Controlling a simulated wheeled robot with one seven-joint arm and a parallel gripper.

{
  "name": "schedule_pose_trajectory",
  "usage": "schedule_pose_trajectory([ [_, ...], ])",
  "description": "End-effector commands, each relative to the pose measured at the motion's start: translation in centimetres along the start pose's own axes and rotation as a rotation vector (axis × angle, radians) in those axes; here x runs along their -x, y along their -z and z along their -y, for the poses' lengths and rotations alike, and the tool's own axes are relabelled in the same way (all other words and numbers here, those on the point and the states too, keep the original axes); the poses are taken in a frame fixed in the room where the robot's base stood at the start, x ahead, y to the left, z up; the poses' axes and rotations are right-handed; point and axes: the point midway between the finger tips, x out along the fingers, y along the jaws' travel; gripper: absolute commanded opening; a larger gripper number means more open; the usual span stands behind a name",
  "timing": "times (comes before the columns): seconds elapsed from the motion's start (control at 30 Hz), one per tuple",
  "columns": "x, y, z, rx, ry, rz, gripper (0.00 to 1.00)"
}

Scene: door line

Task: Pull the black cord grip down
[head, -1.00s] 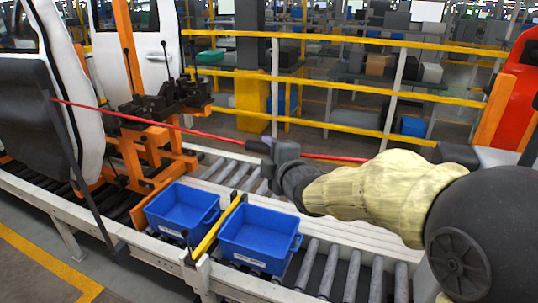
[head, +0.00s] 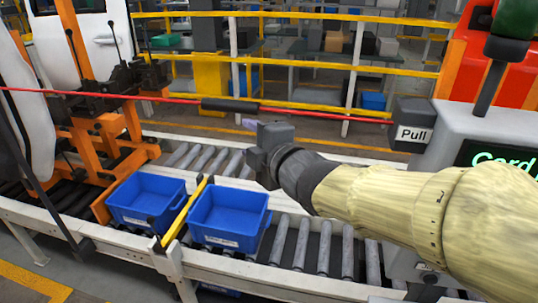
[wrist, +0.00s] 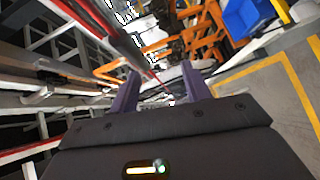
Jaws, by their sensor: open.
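The black cord grip (head: 230,105) is a dark sleeve on a taut red cord (head: 325,114) that runs across the head view. My gripper (head: 250,123) is just below the grip's right end in that view. I cannot tell how far apart they are in depth. The wrist view shows the two purple fingers of my gripper (wrist: 160,72) spread apart, with nothing held between them. A red cord (wrist: 152,74) shows beyond the fingers there.
A dark "Pull" sign (head: 411,135) and a grey box with a green-lettered screen (head: 490,152) stand at right. Two blue bins (head: 228,240) sit on the roller conveyor (head: 310,240) below. An orange fixture (head: 120,140) stands at left. Yellow rails (head: 310,65) run behind.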

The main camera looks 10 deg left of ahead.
Motion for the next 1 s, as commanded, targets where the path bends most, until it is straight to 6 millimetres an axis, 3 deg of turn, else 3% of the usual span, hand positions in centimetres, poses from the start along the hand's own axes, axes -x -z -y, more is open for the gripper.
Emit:
schedule_pose_trajectory([
  [0.2,3.5,0.0,0.0,0.001,-0.003,0.001,0.48],
  [0.4,5.6,0.1,-0.1,0.001,-0.002,-0.001,0.48],
  [0.83,6.1,-0.1,0.0,-0.004,0.001,0.003,0.48],
  [1.0,5.9,-2.8,2.1,-0.120,0.059,0.094,0.48],
])
